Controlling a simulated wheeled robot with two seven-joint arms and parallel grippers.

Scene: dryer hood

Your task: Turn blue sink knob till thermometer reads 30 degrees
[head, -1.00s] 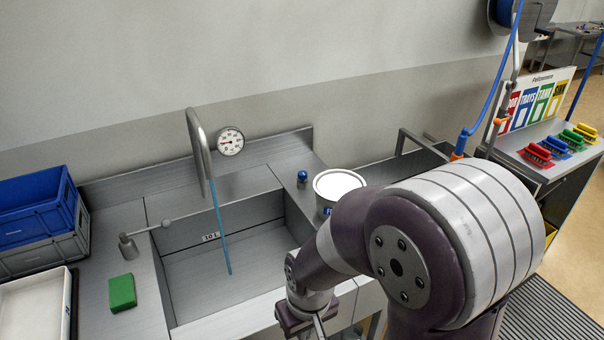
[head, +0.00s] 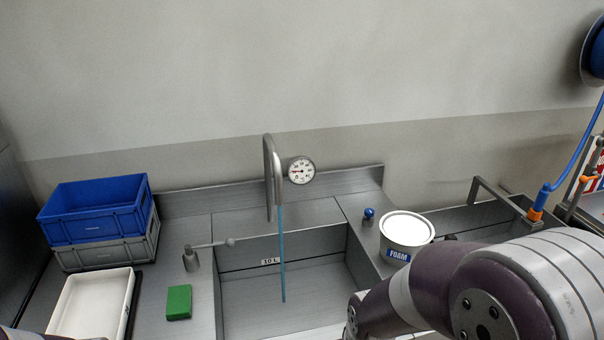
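The blue sink knob (head: 369,213) sits on the counter just right of the sink basin, left of the foam tub. The round white thermometer dial (head: 301,170) is on the wall side behind the tap; its needle reading is too small to tell. A blue stream of water (head: 282,255) runs from the curved metal tap (head: 272,172) into the sink (head: 250,300). My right arm reaches in from the lower right, in front of the tub, and its gripper is out of the frame. My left gripper is not in view.
A white foam tub (head: 407,232) stands right beside the knob. A lever handle (head: 208,247) and green sponge (head: 179,302) are left of the sink. Blue (head: 97,207) and grey crates are stacked at the left, behind a white tray (head: 92,305). A blue hose (head: 572,150) hangs at the right.

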